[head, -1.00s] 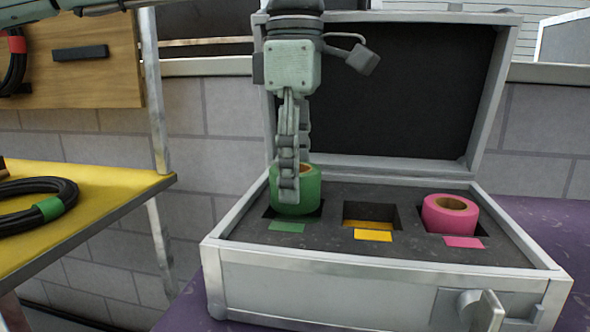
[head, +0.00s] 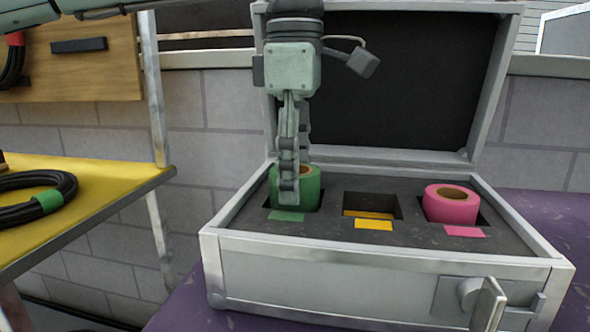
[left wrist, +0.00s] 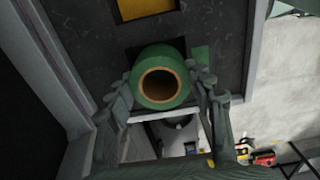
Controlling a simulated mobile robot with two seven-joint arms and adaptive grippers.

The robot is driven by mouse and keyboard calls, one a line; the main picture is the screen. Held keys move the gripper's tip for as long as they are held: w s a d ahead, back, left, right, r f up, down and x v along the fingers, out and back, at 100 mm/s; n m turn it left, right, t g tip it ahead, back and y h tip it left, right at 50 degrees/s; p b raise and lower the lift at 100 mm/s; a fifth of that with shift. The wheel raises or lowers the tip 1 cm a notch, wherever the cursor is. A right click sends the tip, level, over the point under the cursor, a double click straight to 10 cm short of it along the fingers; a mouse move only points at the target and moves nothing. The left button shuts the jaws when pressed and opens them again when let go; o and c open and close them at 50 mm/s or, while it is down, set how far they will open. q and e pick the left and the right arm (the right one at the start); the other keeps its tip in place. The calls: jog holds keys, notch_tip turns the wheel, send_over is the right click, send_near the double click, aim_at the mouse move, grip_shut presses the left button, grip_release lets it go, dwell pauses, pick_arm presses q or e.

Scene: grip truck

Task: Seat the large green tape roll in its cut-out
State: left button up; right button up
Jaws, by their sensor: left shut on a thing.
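The large green tape roll (head: 312,186) is upright at the left cut-out (head: 317,207) of the dark foam in the open case. Its lower part appears to be inside the cut-out, while its upper part stands above the foam. My left gripper (head: 296,184) points down and is shut on the roll, one finger on its near side; the far finger is mostly hidden. In the left wrist view the roll (left wrist: 160,63) sits between both fingers (left wrist: 165,95), with its brown core facing the camera. Whether it touches the cut-out floor is hidden. My right gripper is not in view.
A yellow-marked middle cut-out (head: 372,203) is empty. The case lid (head: 484,90) stands open behind my gripper. A yellow table (head: 100,204) with a coiled black cable (head: 20,208) is at left.

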pick_arm(q)
jog(key=o, duration=1.3)
jog(key=shift+r, duration=0.1)
